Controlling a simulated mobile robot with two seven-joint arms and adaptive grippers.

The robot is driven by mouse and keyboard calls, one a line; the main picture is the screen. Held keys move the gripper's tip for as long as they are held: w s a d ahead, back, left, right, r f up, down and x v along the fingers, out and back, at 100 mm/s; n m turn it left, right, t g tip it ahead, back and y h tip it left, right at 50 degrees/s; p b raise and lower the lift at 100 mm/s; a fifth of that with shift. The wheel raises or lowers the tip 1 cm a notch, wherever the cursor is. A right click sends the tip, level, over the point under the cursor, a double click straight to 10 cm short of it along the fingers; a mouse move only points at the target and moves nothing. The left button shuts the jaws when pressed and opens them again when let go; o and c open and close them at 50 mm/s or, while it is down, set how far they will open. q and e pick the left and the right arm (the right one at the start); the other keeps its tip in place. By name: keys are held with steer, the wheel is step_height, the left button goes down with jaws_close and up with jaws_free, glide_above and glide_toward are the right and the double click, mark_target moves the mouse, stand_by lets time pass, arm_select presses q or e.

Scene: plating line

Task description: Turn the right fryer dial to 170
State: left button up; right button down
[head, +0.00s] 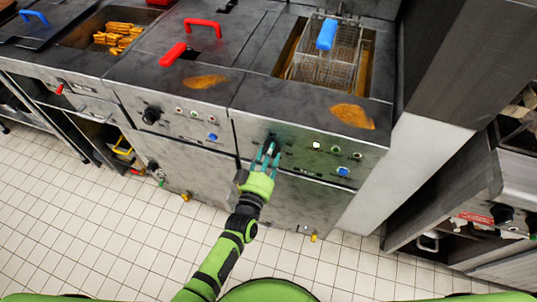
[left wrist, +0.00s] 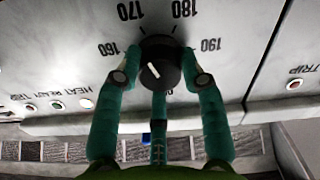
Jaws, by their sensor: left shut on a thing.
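The right fryer dial (head: 271,141) is a round black knob on the right fryer's front panel. In the left wrist view the dial (left wrist: 160,60) has a short white mark on its face, low and left of centre. The numbers 160, 170, 180 and 190 show around it. I cannot tell exactly which number the mark is set to. My left gripper (head: 267,154) reaches up to the panel with its green fingers shut around the dial. In the left wrist view the fingers (left wrist: 160,78) sit on both sides of the knob. My right gripper is not in view.
The right fryer (head: 300,125) has a wire basket with a blue handle (head: 327,34) on top. Indicator lights and a blue button (head: 343,171) sit right of the dial. Another black dial (head: 151,115) is on the fryer to the left. Tiled floor (head: 110,245) lies clear in front.

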arm_select(q)
steer(key=o, duration=1.2)
steer(key=shift+w, duration=0.1)
steer(key=shift+c, duration=0.2)
steer(key=v, duration=1.2)
steer(key=s+a+f+m+g+y, duration=0.1)
steer(key=s+a+f+g, duration=0.2)
steer(key=f, duration=0.5)
steer(key=s+a+f+g+y, duration=0.15)
steer(key=s+f, duration=0.25)
steer(key=f, duration=0.4)
steer(key=s+a+f+m+g, duration=0.1)
steer(key=s+a+f+g, duration=0.25)
steer(key=f, duration=0.45)
steer(key=s+a+f+g+y, duration=0.1)
steer(key=s+a+f+g, duration=0.3)
steer(key=s, duration=0.6)
steer(key=s+a+f+g+y, duration=0.2)
steer(key=s+a+f+g, duration=0.2)
steer(key=s+a+f, duration=0.3)
steer(key=s+f, duration=0.1)
steer(key=s, duration=0.3)
steer(key=shift+s+m, duration=0.3)
steer(key=shift+m, duration=0.1)
